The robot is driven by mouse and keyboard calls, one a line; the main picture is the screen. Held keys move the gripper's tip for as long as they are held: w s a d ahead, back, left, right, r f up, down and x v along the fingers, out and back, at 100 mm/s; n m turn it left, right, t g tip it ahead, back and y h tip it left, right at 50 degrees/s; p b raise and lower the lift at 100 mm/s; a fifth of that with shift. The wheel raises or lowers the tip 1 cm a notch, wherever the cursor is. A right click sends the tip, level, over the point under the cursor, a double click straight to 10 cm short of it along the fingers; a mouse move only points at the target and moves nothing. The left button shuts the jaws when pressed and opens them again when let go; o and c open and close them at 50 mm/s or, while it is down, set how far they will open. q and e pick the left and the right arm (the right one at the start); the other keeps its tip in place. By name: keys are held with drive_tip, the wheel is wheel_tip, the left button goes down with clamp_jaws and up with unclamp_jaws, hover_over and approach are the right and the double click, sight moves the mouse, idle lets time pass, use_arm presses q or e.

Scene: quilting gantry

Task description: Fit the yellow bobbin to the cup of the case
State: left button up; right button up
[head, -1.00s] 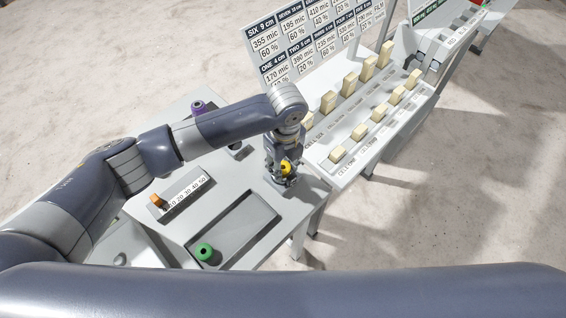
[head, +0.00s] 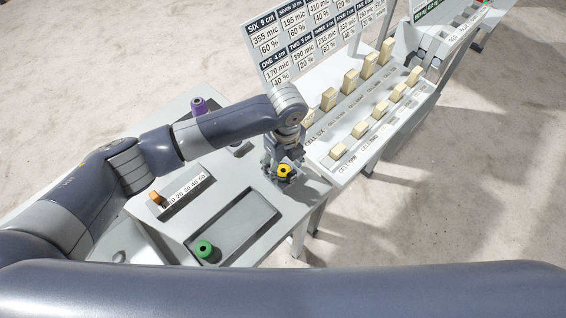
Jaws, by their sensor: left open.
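The yellow bobbin (head: 284,171) shows at the right end of the grey table, with its dark centre facing up. My left gripper (head: 282,174) is at the bobbin, its fingers open around or beside it. The case and its cup are mostly hidden behind the gripper and bobbin, so I cannot tell whether the bobbin sits in the cup. My right gripper is not in view; a large blue-grey link of mine crosses the bottom of the picture.
A green bobbin (head: 204,250) stands in the shallow tray (head: 254,208). A purple bobbin (head: 199,105) stands at the back left. A rack of cream blocks (head: 375,122) adjoins the table on the right.

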use_arm(q)
wheel_tip(320, 180, up, 12)
drive_tip(key=shift+s+d, duration=0.15)
drive_tip(key=shift+d, duration=0.05)
idle(0.9)
